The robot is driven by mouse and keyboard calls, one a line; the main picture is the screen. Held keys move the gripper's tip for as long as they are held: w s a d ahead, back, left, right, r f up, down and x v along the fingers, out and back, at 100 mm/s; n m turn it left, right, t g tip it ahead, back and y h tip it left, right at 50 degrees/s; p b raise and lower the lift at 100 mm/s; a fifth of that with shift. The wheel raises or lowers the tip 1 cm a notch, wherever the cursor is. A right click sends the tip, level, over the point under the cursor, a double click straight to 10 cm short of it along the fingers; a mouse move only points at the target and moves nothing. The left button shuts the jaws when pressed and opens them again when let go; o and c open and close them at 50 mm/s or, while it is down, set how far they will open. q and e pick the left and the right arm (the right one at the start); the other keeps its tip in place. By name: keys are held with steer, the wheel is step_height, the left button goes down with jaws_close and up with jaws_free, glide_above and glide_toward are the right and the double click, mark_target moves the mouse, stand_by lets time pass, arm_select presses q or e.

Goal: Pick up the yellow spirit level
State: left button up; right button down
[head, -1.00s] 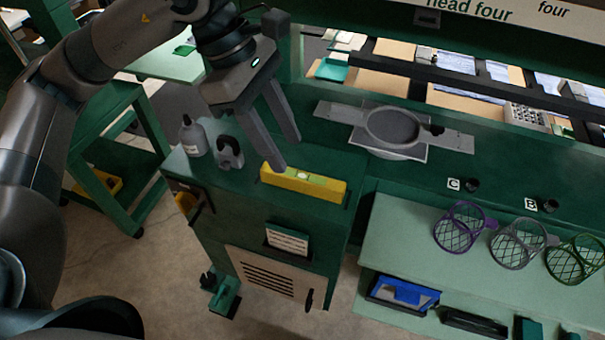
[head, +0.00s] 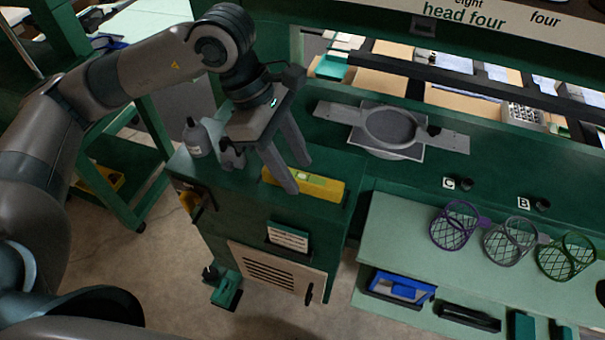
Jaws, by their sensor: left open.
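The yellow spirit level (head: 318,187) lies flat along the front edge of the green cabinet top (head: 225,182). Its left end is partly hidden behind my gripper's fingers. My left gripper (head: 300,178) points down with its two fingers apart at the left part of the level. One finger is in front of the level and the other reaches towards its far side. I cannot tell whether either finger touches it. My right gripper is out of the frame.
A grey bottle (head: 196,138) and a dark clamp-like tool (head: 230,154) stand left of the gripper. A round grey pan-like fixture (head: 390,128) is at the back. Wire baskets, including a purple one (head: 453,226), hang at the right. The cabinet top's right end is bare.

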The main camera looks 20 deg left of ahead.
arm_select(q)
steer(key=shift+x, duration=1.1)
jaws_close()
